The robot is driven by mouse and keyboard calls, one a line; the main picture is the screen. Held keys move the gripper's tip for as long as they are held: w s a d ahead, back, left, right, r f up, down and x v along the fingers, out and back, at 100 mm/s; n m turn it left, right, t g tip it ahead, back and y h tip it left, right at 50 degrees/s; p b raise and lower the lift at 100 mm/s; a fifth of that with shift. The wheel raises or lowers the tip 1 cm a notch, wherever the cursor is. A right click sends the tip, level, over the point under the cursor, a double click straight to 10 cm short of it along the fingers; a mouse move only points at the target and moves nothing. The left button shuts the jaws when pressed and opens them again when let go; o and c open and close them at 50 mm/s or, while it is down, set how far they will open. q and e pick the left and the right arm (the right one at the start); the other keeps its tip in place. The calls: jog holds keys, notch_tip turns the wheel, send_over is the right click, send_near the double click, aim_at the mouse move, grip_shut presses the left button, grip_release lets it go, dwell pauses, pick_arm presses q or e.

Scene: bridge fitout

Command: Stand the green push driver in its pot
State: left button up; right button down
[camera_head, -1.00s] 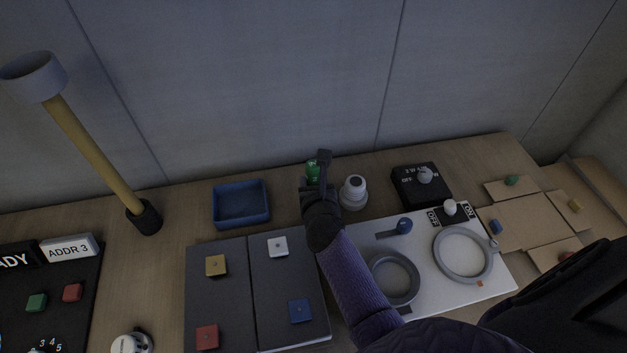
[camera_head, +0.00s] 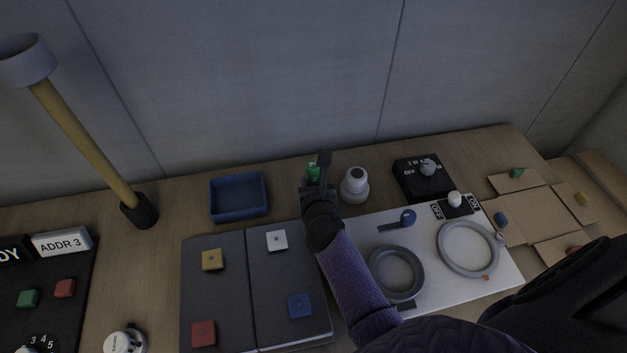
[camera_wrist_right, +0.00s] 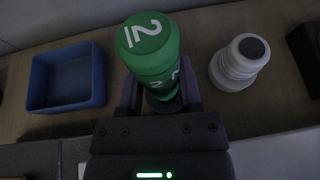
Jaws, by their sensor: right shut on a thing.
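The green push driver (camera_wrist_right: 150,48) stands roughly upright between the fingers of my right gripper (camera_wrist_right: 160,98), which is shut on it. A white "2" shows on its top in the right wrist view. My left gripper is out of view.
A white round, stepped object (camera_head: 354,186) stands close to the right of the gripper. A blue tray (camera_head: 239,216) lies to the left. A black box with a knob (camera_head: 408,187) is further right. Dark panels (camera_head: 228,295) and a white panel (camera_head: 450,287) lie in front; the wall is behind.

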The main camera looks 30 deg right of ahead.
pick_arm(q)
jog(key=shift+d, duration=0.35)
pick_arm(e)
jog(key=shift+c, duration=1)
grip_release()
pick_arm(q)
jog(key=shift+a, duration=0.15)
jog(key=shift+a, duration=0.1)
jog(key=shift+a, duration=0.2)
